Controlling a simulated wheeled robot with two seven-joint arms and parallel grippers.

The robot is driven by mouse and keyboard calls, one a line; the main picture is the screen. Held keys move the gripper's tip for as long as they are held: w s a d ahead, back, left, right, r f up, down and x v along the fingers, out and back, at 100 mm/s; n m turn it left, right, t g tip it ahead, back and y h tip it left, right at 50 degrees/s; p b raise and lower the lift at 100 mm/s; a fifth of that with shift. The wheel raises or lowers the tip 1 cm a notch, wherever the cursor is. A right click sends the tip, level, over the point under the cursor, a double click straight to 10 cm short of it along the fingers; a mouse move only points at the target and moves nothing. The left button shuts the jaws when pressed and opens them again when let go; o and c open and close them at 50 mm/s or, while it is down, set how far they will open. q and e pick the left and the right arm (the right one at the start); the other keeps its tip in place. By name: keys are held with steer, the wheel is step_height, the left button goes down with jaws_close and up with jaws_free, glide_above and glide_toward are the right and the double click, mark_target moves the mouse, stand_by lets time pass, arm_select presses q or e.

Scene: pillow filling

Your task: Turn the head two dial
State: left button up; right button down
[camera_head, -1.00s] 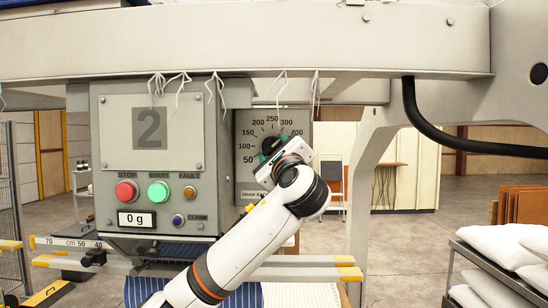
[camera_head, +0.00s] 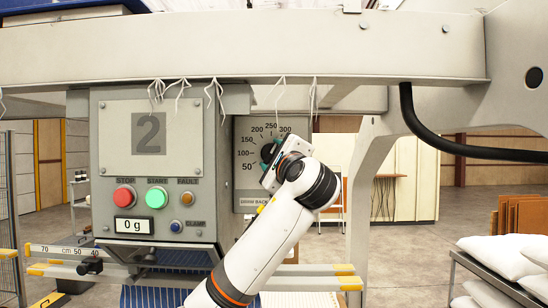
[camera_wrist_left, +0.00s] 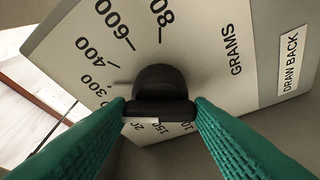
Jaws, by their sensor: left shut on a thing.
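The head two dial is a black knob (camera_head: 267,151) on a grey plate marked in grams, beside the box with a large 2. My left gripper (camera_head: 267,163) is at the knob, its arm reaching up from below. In the left wrist view, the green ribbed fingers (camera_wrist_left: 160,112) are shut on the bar of the black knob (camera_wrist_left: 158,82), one on each side. Numbers around the knob and the words GRAMS and DRAW BACK show there. The gripper hides part of the scale, so I cannot read the exact setting. My right gripper is not in view.
The grey control box (camera_head: 150,150) carries a red stop button (camera_head: 125,195), a green start button (camera_head: 157,197) and a display (camera_head: 134,226) reading 0 g. White pillows (camera_head: 500,256) lie on a rack at right.

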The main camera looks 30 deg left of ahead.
arm_select(q)
steer(key=o, duration=1)
steer(key=b+v, duration=0.5)
steer(key=v, duration=0.7)
steer(key=shift+b, duration=0.4)
